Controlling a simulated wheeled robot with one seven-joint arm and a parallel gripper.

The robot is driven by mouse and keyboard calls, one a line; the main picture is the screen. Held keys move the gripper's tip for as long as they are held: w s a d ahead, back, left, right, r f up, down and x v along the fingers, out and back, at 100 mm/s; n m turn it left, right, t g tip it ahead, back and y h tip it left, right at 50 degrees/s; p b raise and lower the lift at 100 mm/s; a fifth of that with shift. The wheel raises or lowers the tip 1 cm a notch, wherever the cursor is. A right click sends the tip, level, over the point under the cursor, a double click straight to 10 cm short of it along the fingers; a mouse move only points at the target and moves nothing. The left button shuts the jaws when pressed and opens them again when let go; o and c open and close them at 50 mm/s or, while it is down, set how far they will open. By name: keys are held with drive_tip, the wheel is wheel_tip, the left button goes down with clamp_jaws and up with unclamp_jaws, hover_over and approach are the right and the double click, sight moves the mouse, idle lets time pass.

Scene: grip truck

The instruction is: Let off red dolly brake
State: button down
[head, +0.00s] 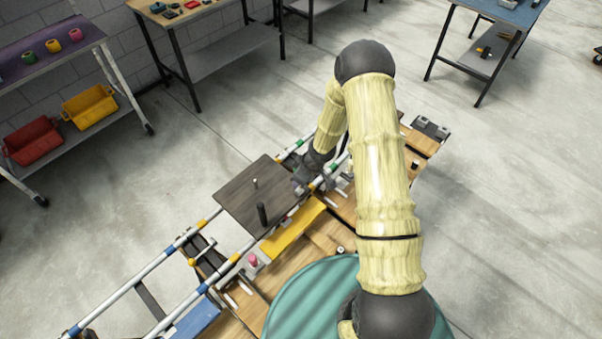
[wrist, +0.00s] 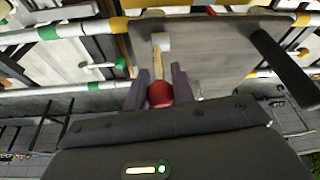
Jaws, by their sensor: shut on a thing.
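The dolly is a dark square platform (head: 245,200) with an upright black post (head: 262,214), sitting across two striped rails in the head view. Its underside or edge also shows in the wrist view (wrist: 205,62). A brake lever with a red knob (wrist: 160,95) and a pale wooden-looking shaft sits beside the platform in the wrist view. My gripper (wrist: 160,86) has a finger on each side of the red knob and is shut on it. In the head view my gripper (head: 312,184) is at the platform's right edge, near the rail; the knob is hidden there.
A teal round top (head: 305,300) is close. Benches stand behind, with red (head: 35,143) and yellow (head: 90,108) bins.

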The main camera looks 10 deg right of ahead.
drive_tip(key=shift+a, duration=0.1)
drive_tip(key=c, duration=1.2)
unclamp_jaws()
drive_tip(key=shift+c, duration=0.2)
drive_tip(key=p+v, duration=0.2)
drive_tip(key=v, duration=1.5)
drive_tip(key=shift+r, duration=0.15)
